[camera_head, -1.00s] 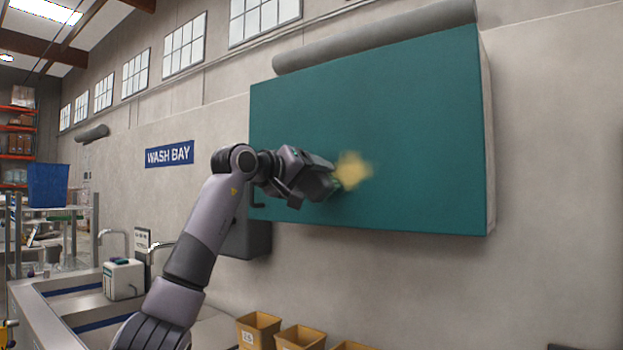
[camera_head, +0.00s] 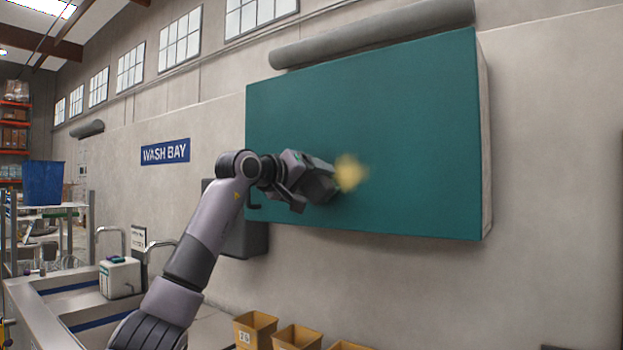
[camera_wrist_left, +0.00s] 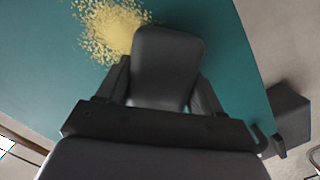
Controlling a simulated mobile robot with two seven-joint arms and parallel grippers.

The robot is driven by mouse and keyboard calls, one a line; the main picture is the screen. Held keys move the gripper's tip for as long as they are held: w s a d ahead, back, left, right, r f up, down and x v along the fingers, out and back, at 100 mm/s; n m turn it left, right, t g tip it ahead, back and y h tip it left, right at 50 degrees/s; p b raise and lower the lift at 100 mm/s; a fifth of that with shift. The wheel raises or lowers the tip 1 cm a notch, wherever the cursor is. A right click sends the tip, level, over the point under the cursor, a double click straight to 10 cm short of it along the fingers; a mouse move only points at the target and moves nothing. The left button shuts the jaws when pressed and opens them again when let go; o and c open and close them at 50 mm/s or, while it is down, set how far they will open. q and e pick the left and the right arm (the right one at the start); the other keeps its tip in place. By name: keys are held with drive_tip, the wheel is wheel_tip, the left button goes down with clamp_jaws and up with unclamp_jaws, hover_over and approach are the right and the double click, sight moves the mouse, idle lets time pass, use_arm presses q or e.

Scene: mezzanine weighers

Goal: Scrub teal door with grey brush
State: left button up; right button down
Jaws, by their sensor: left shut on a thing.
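The teal door (camera_head: 420,130) is the front of a wall cabinet at the upper right of the head view. A blurred yellow patch (camera_head: 351,172) marks its lower left part. The patch shows as speckles in the left wrist view (camera_wrist_left: 106,28). My left gripper (camera_head: 320,184) is at the door, just left of the patch. It is shut on the grey brush (camera_wrist_left: 168,62), whose broad back shows between the fingers in the wrist view, beside and partly over the patch's edge. The bristles are hidden, so I cannot tell whether they touch. My right gripper is not in view.
A dark handle (camera_head: 252,205) sits at the door's lower left. A dark grey box (camera_head: 245,238) is on the wall below. A steel sink (camera_head: 48,305) with a white container (camera_head: 119,277) is at left. Yellow bins (camera_head: 297,338) stand below.

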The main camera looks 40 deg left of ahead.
sight(358, 182)
use_arm(q)
drive_tip(key=shift+w, duration=0.1)
drive_tip(key=shift+d, duration=0.1)
